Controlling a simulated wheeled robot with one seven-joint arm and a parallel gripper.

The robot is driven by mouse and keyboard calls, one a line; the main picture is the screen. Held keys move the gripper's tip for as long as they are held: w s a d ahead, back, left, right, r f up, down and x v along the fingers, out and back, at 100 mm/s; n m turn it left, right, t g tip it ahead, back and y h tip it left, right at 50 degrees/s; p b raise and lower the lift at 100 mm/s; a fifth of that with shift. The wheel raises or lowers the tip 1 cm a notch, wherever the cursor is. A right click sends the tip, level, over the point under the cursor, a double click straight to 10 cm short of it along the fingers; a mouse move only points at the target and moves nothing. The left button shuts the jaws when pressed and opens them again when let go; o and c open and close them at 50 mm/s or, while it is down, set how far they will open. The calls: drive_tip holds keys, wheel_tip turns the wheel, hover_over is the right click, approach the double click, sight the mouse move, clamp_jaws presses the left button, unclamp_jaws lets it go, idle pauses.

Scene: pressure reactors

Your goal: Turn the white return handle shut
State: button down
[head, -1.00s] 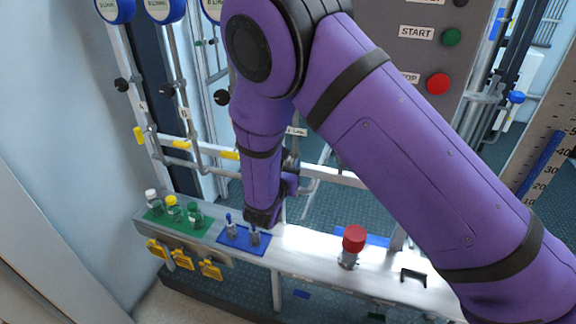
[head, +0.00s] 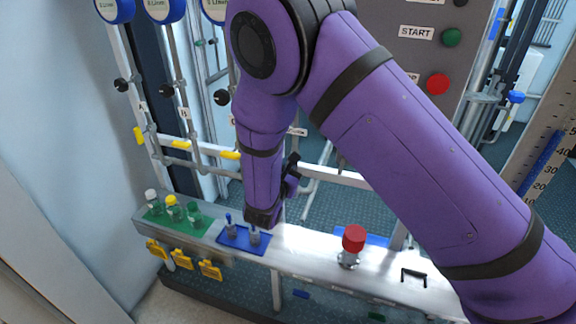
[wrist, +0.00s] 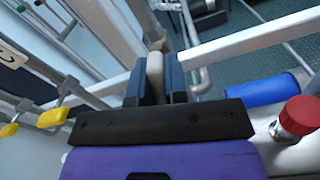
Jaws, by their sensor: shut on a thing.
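The white return handle (wrist: 154,64) shows in the wrist view as a pale, narrow bar between my two dark blue fingers. My gripper (wrist: 154,75) is shut on it, one finger on each side. Its lower part is hidden between the fingers and behind the black gripper body. In the head view my purple arm covers the fingers and the handle, so the handle's angle to its pipe cannot be told there.
Yellow-handled valves (head: 230,155) sit on pipes to the left. A white ledge carries a green mat (head: 160,219) with bottles, a blue mat (head: 228,241) with small items, and a red-capped vessel (head: 354,239). A START/stop panel (head: 395,75) stands behind my arm.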

drive_tip(key=m, duration=0.3)
drive_tip(key=shift+d+m, duration=0.1)
drive_tip(key=shift+m, duration=0.2)
drive_tip(key=m, duration=0.3)
drive_tip(key=shift+d+f+m, duration=0.1)
drive_tip(key=shift+f+m, duration=0.05)
drive_tip(key=shift+m, duration=0.15)
drive_tip(key=m, duration=0.3)
drive_tip(key=shift+s+f+m, duration=0.1)
drive_tip(key=shift+m, duration=0.3)
drive_tip(key=shift+f+m, duration=0.1)
drive_tip(key=shift+m, duration=1.9)
drive_tip(key=c, duration=1.1)
unclamp_jaws()
drive_tip(key=shift+c, duration=0.2)
drive_tip(key=v, duration=1)
drive_tip(key=shift+s, duration=0.4)
